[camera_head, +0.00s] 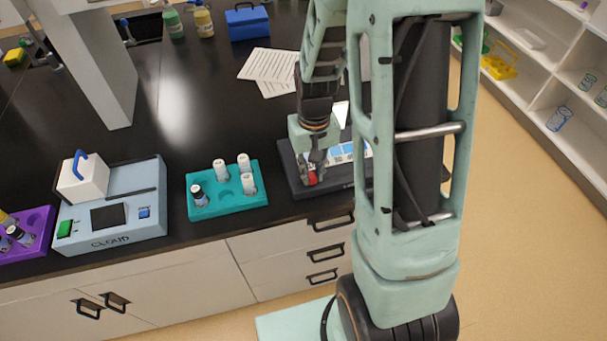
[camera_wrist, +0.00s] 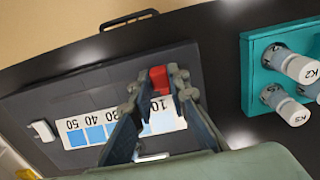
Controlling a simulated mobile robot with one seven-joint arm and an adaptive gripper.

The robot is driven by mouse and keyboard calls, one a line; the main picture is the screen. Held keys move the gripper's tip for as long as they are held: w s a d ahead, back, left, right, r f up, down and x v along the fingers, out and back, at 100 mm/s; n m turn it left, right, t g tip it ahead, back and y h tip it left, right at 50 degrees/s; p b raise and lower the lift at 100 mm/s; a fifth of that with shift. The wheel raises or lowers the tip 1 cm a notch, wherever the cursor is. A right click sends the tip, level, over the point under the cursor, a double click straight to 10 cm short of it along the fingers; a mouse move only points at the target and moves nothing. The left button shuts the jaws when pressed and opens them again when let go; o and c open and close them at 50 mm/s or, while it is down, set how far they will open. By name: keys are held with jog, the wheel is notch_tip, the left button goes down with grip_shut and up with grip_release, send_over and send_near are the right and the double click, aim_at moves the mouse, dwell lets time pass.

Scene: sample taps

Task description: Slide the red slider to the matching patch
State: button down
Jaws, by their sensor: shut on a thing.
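The red slider (camera_wrist: 159,78) sits on a dark grey device (camera_wrist: 70,95) with a white strip (camera_wrist: 95,130) of blue patches. The strip's numbers appear upside down in the wrist view, with 50 at the left and 10 at the right. The slider is at the 10 end, just above that number. My gripper (camera_wrist: 156,84) has its fingers on both sides of the slider and is shut on it. The fingers hide part of the strip's middle. In the head view the red slider (camera_head: 312,179) shows below my gripper (camera_head: 313,168), and my arm covers the device's right part.
A teal rack (camera_head: 228,190) with several vials stands left of the device, close by. Farther left are a grey CLOUD instrument (camera_head: 110,215) and a purple rack (camera_head: 25,240). Papers (camera_head: 265,68) lie behind. The counter's front edge is close to the device.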

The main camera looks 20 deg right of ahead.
aim_at(330, 177)
jog(key=d, duration=0.5)
jog(key=shift+b, duration=0.3)
jog(key=c, duration=1.8)
grip_release()
jog(key=shift+c, duration=0.2)
notch_tip(330, 177, up, 12)
